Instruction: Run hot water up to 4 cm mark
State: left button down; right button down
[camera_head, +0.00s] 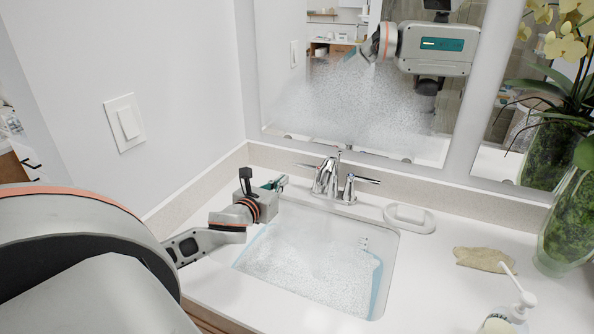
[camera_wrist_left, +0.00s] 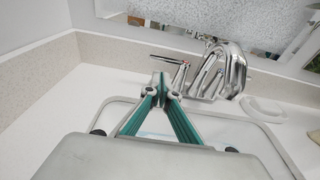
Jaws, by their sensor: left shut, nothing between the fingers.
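The chrome faucet (camera_head: 327,177) stands behind the sink, with a lever on each side. The left lever (camera_wrist_left: 178,68) has a small red mark and shows in the left wrist view. My left gripper (camera_head: 277,184) is shut and empty, just left of this lever; its closed tips (camera_wrist_left: 162,84) are close to the lever, and I cannot tell if they touch. The sink (camera_head: 391,262) holds a pale, speckled fill with teal showing along its edges. Small marks (camera_head: 364,243) show near its back right; they are too small to read. My right gripper is out of view.
A white soap dish (camera_head: 409,218) sits right of the faucet. A tan cloth-like piece (camera_head: 482,260), a soap pump bottle (camera_head: 510,312) and a glass vase (camera_head: 567,235) with yellow flowers stand farther right. The mirror (camera_head: 290,75) is behind, partly fogged. The wall is at left.

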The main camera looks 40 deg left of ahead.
aim_at(300, 165)
pick_arm(q)
jog(key=x, duration=1)
jog(key=shift+w, duration=0.1)
jog(key=shift+w+a+r+m+h+p, duration=0.1)
jog(key=shift+w+a+m+h+p, duration=0.1)
jog(key=shift+w+m+h+p, duration=0.15)
jog(key=shift+a, duration=0.1)
dwell(0.4)
